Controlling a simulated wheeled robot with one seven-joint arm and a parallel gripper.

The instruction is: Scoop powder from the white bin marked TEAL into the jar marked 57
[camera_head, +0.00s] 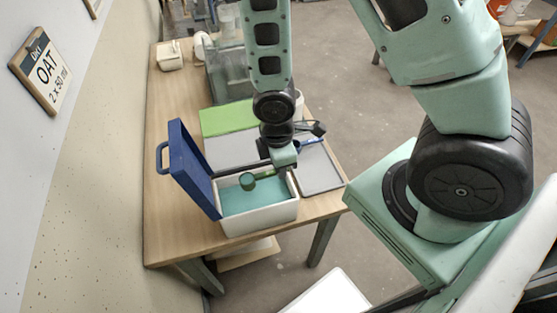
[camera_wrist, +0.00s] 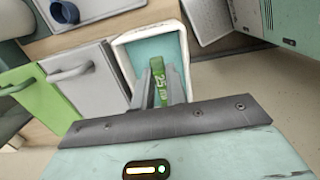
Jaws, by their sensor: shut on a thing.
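The white bin (camera_head: 262,222) stands at the near end of the table with its blue lid (camera_head: 191,168) swung open to the left. Teal powder (camera_head: 252,197) covers its floor. No TEAL marking is legible. My gripper (camera_head: 284,169) is over the bin's far right side, shut on a green scoop. The scoop's cup (camera_head: 247,181) is above the powder inside the rim; its contents cannot be told. In the wrist view the scoop's handle (camera_wrist: 159,86) reads 25 ml between my fingers, with the bin (camera_wrist: 122,58) beyond. No jar marked 57 can be read.
A green lid (camera_head: 227,117) and a grey lid (camera_head: 230,150) lie beyond the bin. A clear container (camera_head: 228,85) stands farther back.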

